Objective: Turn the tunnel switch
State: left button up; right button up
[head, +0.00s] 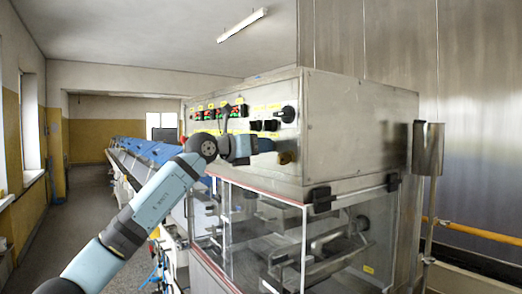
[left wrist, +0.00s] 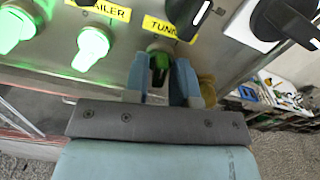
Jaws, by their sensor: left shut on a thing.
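The tunnel switch (left wrist: 160,62) is a small knob, dark with a green part, on the metal panel under a yellow label (left wrist: 167,27) of which "TUN" can be read. My left gripper (left wrist: 160,82) has its two blue fingers on either side of this knob and is shut on it. In the head view my left gripper (head: 264,145) reaches the front of the control panel (head: 226,106) from the left and hides the switch. The knob's exact turn angle is hard to tell. My right gripper is not in view.
Below the panel is a clear-walled cabinet (head: 270,228) with red edging. A long conveyor (head: 140,150) with blue covers runs back on the left; the aisle floor is free.

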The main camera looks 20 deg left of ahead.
pick_arm(q)
jog(key=shift+f+m+b, duration=0.1)
jog(key=shift+m+b, duration=0.9)
jog(key=shift+m, duration=2.9)
jog(key=o, duration=0.7)
jog(key=shift+s, duration=0.1)
jog(key=b+v, duration=0.2)
jog(key=v, duration=1.1)
jog(key=shift+s+a+b, duration=0.2)
jog(key=shift+s+b, duration=0.05)
jog(key=shift+b, duration=0.15)
